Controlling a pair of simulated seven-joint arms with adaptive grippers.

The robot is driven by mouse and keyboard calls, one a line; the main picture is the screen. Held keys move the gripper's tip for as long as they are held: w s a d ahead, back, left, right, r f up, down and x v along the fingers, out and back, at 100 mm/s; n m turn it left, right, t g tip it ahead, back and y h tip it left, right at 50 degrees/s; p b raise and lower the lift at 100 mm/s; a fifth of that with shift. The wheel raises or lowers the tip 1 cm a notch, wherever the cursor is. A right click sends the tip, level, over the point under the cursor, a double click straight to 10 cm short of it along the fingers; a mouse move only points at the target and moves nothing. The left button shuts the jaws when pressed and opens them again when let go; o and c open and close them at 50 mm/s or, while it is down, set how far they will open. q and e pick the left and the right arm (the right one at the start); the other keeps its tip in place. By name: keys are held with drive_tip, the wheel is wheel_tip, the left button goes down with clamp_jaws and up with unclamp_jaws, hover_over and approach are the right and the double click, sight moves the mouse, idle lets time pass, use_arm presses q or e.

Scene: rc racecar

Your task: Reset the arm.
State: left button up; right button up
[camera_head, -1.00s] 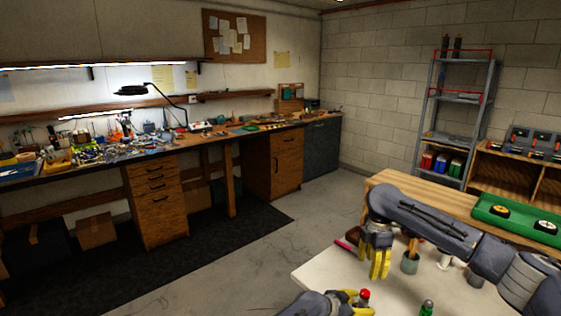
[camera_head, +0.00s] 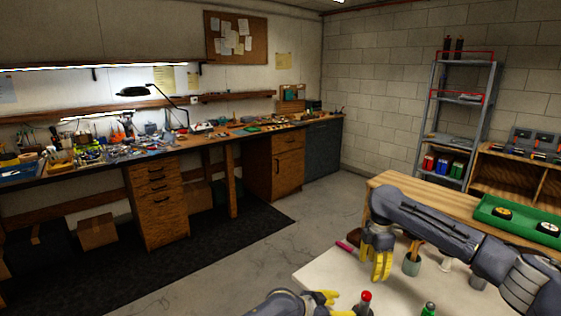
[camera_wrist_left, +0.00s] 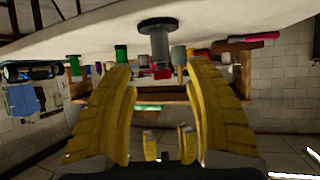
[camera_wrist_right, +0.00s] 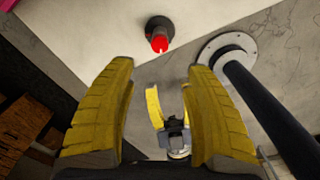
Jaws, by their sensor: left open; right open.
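My right gripper (camera_head: 382,265) is open and empty above the white table, its yellow fingers pointing down. Its two fingers also frame the right wrist view (camera_wrist_right: 162,115). My left gripper (camera_head: 328,301) is at the bottom of the head view, partly cut off, open and empty, just left of a red-topped item (camera_head: 366,299). The red-topped item stands upright on the table and also shows in the right wrist view (camera_wrist_right: 159,42). The left wrist view looks upside down; the left fingers (camera_wrist_left: 163,110) are spread with nothing held between them.
The white table (camera_head: 322,272) holds a grey-green cup (camera_head: 411,266) with a stick in it, a green bottle (camera_head: 428,309) and a pink item (camera_head: 345,246). Behind it, a wooden bench carries a green tray (camera_head: 492,204) with wheels. A cluttered workbench (camera_head: 215,140) runs along the far wall.

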use_arm(q)
drive_tip(key=shift+s+a+r, duration=0.15)
drive_tip(key=shift+a, duration=0.15)
